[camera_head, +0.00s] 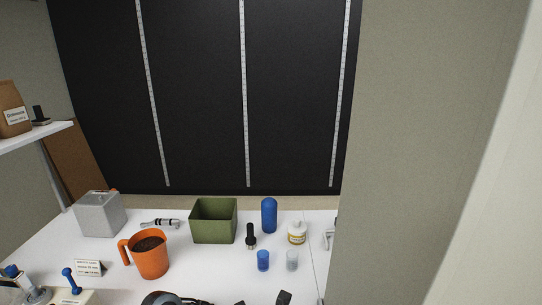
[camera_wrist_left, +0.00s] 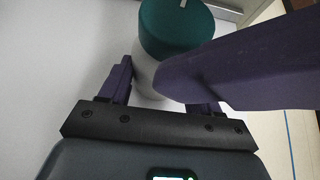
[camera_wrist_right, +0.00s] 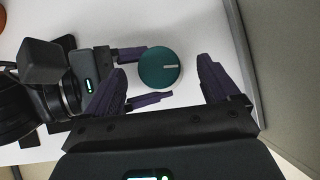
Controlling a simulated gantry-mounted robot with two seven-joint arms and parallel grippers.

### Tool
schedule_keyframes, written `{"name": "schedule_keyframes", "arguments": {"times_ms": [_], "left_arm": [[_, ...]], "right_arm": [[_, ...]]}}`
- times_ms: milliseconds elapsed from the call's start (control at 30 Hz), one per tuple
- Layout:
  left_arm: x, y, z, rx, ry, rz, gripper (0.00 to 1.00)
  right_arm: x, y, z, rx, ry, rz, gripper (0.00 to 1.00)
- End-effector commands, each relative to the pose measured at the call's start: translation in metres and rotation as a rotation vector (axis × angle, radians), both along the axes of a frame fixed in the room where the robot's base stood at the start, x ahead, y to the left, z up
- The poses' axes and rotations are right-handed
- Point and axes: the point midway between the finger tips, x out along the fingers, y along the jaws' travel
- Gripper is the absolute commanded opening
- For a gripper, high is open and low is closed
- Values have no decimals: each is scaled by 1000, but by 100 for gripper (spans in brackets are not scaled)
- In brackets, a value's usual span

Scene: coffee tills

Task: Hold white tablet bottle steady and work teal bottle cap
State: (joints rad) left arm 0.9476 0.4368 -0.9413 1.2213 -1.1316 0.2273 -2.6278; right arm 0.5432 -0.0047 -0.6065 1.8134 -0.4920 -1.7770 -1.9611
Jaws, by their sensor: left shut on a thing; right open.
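The teal bottle cap (camera_wrist_right: 160,72) is round with a short pale line on top, and it sits on the bottle in the right wrist view. The cap also shows at the top of the left wrist view (camera_wrist_left: 172,28). The white tablet bottle (camera_wrist_left: 147,76) stands below it, partly hidden by a purple finger. My left gripper (camera_wrist_left: 152,88) is shut on the bottle body, a finger on each side. My right gripper (camera_wrist_right: 163,82) is open, its fingers spread apart to either side of the cap in its view, with visible gaps. Contact with the cap cannot be made out.
A wall edge (camera_wrist_right: 240,60) borders the counter at right.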

Motion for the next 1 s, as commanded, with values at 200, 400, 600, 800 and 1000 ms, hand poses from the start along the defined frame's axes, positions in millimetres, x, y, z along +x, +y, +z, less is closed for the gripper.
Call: {"name": "schedule_keyframes", "arguments": {"times_ms": [200, 400, 600, 800, 1000], "left_arm": [[-1, 0, -1, 1, 2, -1, 14], [-1, 0, -1, 1, 1, 0, 14], [-1, 0, -1, 1, 1, 0, 14], [-1, 0, -1, 1, 1, 0, 14], [-1, 0, -1, 1, 1, 0, 14]], "right_arm": [[-2, 1, 3, 2, 0, 1, 89], [-16, 2, 21, 4, -1, 2, 89], [-33, 3, 44, 4, -1, 1, 89], [-43, 3, 57, 2, 0, 1, 89], [-45, 3, 60, 0, 0, 0, 89]]}}
